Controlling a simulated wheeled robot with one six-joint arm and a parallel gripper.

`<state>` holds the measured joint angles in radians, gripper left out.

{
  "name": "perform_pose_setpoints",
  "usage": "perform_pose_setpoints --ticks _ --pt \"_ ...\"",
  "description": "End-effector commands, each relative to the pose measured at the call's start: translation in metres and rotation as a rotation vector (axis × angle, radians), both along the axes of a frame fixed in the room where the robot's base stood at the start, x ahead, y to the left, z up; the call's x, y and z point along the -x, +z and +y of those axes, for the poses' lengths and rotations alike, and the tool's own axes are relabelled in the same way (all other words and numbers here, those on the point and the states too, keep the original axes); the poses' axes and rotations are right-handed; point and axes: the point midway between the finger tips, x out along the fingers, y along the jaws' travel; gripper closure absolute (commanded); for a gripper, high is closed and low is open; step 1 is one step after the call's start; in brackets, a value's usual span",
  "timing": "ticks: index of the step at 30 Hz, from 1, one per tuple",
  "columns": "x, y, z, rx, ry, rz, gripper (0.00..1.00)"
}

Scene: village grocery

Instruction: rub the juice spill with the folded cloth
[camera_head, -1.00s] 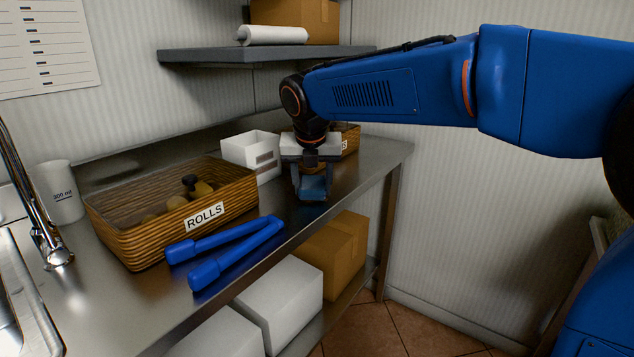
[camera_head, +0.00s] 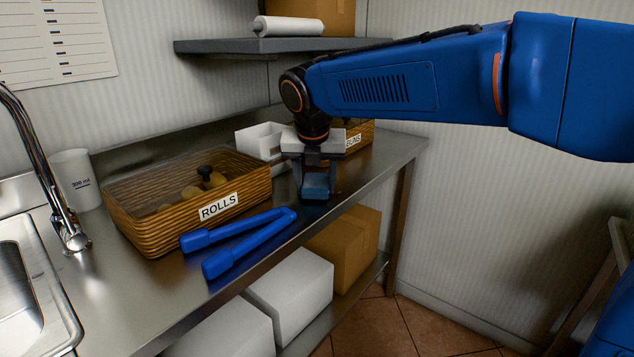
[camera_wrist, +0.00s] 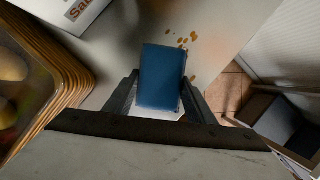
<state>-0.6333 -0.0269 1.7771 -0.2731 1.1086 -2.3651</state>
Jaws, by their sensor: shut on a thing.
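My gripper (camera_head: 318,180) points down over the steel counter near its front edge. It is shut on a folded blue cloth (camera_head: 317,186), which sits low, at or very near the counter top; contact is hard to tell. In the wrist view the cloth (camera_wrist: 166,77) is a blue block between the two fingers (camera_wrist: 166,101). Several small orange-brown spots of the juice spill (camera_wrist: 188,41) show on the counter just beyond the cloth's far right corner. Any spill under the cloth is hidden. The spill cannot be made out in the head view.
A wicker basket labelled ROLLS (camera_head: 187,200) stands left of my gripper, with blue tongs (camera_head: 238,240) in front of it. A white box (camera_head: 260,141) and a second basket (camera_head: 360,136) stand close behind my gripper. A shelf (camera_head: 270,45) hangs above. A sink (camera_head: 40,290) is at left.

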Motion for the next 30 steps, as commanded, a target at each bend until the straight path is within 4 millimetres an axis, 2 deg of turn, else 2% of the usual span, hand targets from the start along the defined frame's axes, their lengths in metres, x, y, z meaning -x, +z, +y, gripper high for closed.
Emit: perform_pose_setpoints --ticks 5,24,30 --pt "-0.001 0.008 0.000 -0.002 0.000 -0.002 0.75" --pt "-0.001 0.057 0.000 -0.001 0.000 -0.002 0.75" --pt "0.000 0.061 0.000 0.000 0.000 -0.001 0.75"
